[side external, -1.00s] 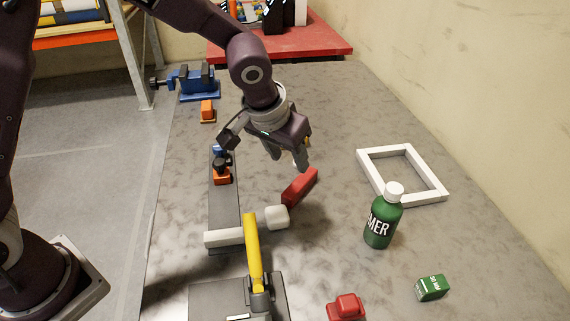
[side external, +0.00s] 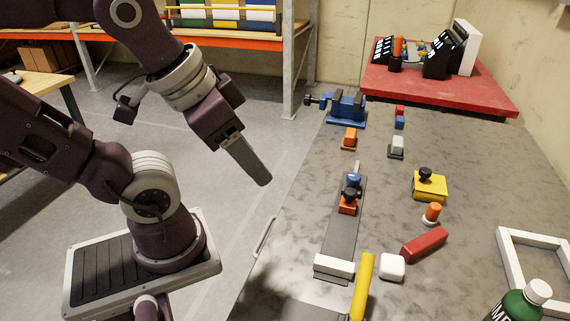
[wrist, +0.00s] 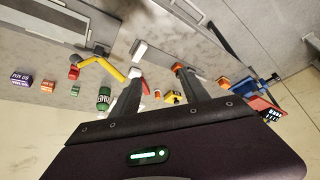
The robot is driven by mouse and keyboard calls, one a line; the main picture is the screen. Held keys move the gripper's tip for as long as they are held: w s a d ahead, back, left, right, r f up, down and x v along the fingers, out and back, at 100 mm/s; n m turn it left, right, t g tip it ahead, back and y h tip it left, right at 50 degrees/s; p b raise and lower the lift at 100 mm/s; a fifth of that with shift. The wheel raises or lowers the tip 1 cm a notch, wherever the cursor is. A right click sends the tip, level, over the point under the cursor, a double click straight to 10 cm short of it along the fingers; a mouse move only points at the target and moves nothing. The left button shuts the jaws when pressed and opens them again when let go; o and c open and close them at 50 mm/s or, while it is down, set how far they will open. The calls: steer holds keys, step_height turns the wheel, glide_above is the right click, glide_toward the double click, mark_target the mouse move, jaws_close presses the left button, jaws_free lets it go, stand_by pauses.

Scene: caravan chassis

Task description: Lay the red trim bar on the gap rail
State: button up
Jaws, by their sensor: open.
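The red trim bar (side external: 424,244) lies on the grey table, at a slant, its near end close to a white rounded block (side external: 392,267). A long dark grey rail (side external: 342,235) lies to its left, with a white bar (side external: 334,267) across its near end and orange and blue knobbed parts on it. I cannot tell surely that this is the gap rail. My gripper (side external: 262,180) is left of the table, over the floor, well apart from the bar. In the wrist view its two fingers (wrist: 158,75) are spread with nothing held between them.
A yellow knobbed block (side external: 430,186), an orange-and-white cylinder (side external: 432,213), a white frame (side external: 518,262) and a green bottle (side external: 520,305) stand around the bar. A blue vise (side external: 346,108) is at the far left edge.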

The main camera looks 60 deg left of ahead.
stand_by(0.3)
steer(key=w+d+r+g, duration=0.2)
steer(key=w+r, duration=0.1)
steer(key=w, duration=0.8)
steer(key=g, duration=0.3)
glide_above(427, 239)
steer(key=s+a, duration=0.1)
steer(key=a, duration=0.1)
step_height(427, 239, down, 16)
steer(key=shift+g, duration=0.3)
steer(key=f, duration=0.3)
steer(key=d+f, duration=0.1)
steer(key=f, duration=0.3)
steer(key=w+d+f, duration=0.1)
steer(key=f, duration=0.3)
steer(key=shift+f, duration=0.3)
jaws_close()
